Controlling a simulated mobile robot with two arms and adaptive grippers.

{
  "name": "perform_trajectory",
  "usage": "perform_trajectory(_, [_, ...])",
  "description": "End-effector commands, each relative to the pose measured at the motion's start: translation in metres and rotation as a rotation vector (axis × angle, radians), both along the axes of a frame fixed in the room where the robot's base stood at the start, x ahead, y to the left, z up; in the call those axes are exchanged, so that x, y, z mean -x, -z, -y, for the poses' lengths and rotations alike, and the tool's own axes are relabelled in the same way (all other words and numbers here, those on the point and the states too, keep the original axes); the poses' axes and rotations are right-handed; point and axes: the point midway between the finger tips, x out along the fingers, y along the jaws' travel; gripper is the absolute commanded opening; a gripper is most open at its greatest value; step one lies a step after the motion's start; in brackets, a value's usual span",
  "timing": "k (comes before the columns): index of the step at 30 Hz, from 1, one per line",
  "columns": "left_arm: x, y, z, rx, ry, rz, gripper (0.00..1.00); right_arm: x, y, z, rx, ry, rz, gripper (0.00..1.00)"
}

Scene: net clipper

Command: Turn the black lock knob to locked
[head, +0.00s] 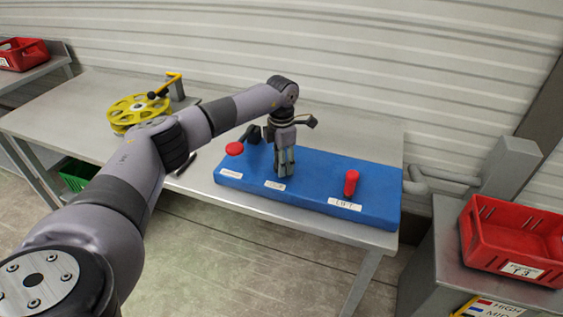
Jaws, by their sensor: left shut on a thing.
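A blue panel (315,199) lies on the metal table, with white labels along its front edge. My left gripper (285,172) points down at the middle of the panel, behind the middle label (275,185). Its fingers are shut on the black lock knob, which they hide almost wholly, so I cannot read which way the knob is turned. A red round knob (234,148) is at the panel's left end, and an upright red handle (351,183) stands on the right part, behind a label that seems to read LIFT. My right gripper is not in view.
A yellow reel (138,111) with a crank stands on the table at the left. A dark tool (186,164) lies near the front edge. Red bins stand at the far left (24,54) and right (513,240). A grey pipe (447,179) is right of the panel.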

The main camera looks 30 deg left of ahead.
Motion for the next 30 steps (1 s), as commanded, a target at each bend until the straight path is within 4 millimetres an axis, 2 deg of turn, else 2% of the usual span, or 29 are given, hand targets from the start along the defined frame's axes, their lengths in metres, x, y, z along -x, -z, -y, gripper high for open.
perform_trajectory(6, [-0.001, -0.002, 0.0, 0.0, 0.001, 0.005, 0.11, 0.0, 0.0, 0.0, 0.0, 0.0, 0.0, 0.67])
perform_trajectory(7, [-0.001, -0.002, 0.0, 0.0, 0.001, 0.005, 0.41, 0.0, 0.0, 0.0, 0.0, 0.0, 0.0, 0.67])
perform_trajectory(15, [-0.001, -0.001, 0.0, -0.001, 0.0, 0.003, 0.59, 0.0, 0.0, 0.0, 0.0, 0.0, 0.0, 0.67])
perform_trajectory(25, [0.0, -0.002, 0.0, 0.0, 0.0, 0.001, 0.59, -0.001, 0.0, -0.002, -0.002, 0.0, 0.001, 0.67])
perform_trajectory(30, [-0.001, -0.023, 0.0, 0.0, -0.001, 0.005, 0.59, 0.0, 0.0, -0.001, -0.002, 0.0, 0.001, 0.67])
